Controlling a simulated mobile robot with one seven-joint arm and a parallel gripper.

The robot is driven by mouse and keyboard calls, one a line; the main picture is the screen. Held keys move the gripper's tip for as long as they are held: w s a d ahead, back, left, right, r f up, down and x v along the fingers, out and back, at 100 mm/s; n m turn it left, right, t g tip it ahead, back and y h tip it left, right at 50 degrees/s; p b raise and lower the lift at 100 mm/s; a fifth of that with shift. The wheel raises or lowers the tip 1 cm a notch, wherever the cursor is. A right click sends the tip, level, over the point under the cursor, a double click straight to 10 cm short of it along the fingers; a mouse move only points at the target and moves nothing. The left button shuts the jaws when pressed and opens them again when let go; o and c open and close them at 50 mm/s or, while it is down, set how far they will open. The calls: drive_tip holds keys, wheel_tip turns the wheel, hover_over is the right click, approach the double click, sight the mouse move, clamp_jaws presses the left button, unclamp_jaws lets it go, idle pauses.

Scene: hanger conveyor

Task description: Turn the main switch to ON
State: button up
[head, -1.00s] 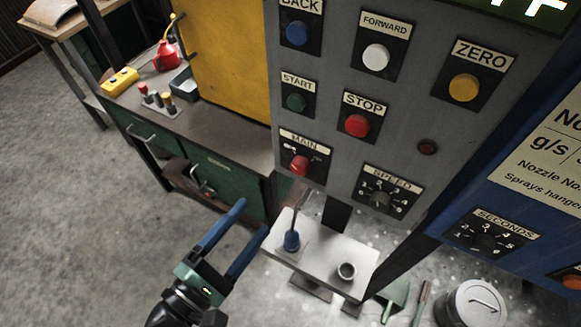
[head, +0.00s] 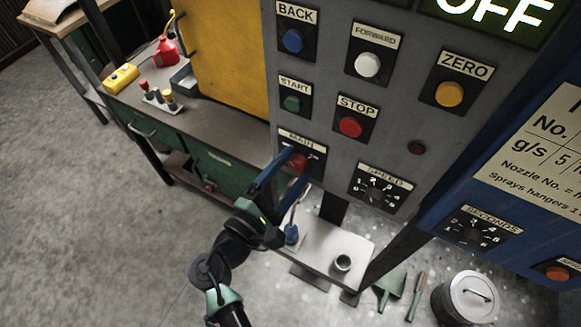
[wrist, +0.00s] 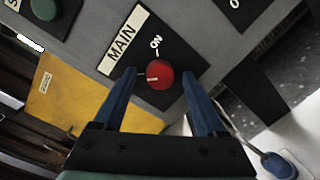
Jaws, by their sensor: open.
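The main switch is a red round knob (head: 297,161) on a black plate under the MAIN label, low on the left of the grey panel (head: 330,112). In the wrist view the red knob (wrist: 159,76) shows a white pointer mark directed left, away from the ON mark (wrist: 156,42). My gripper (head: 287,157) is at the switch in the head view, its blue fingers partly covering the plate. In the wrist view my gripper (wrist: 160,80) is open, with one finger on each side of the knob. Contact with the knob cannot be told. The display (head: 497,12) reads OFF.
The SPEED dial (head: 376,192) sits to the right of the switch and the START button (head: 292,103) above it. A small white shelf (head: 325,248) below holds a blue-handled tool (head: 291,233) and a cup (head: 342,263). A green workbench (head: 222,172) stands to the left.

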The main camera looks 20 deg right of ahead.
clamp_jaws()
idle(0.3)
drive_tip(key=shift+f+m+b, duration=0.1)
drive_tip(key=shift+m+b, duration=0.2)
drive_tip(key=shift+b, duration=0.05)
drive_tip(key=m+b, duration=0.3)
drive_tip(key=shift+m, duration=0.3)
drive_tip(key=m+b, duration=0.5)
drive_tip(key=shift+y, duration=0.4)
drive_tip(key=m+b, duration=0.5)
drive_tip(key=shift+y, duration=0.3)
drive_tip(key=shift+s+m+t+b, duration=0.1)
drive_tip(key=shift+m+t+b, duration=0.2)
drive_tip(key=shift+m+b, duration=1.2)
drive_tip(key=shift+d+r, duration=0.1)
drive_tip(key=shift+r, duration=0.1)
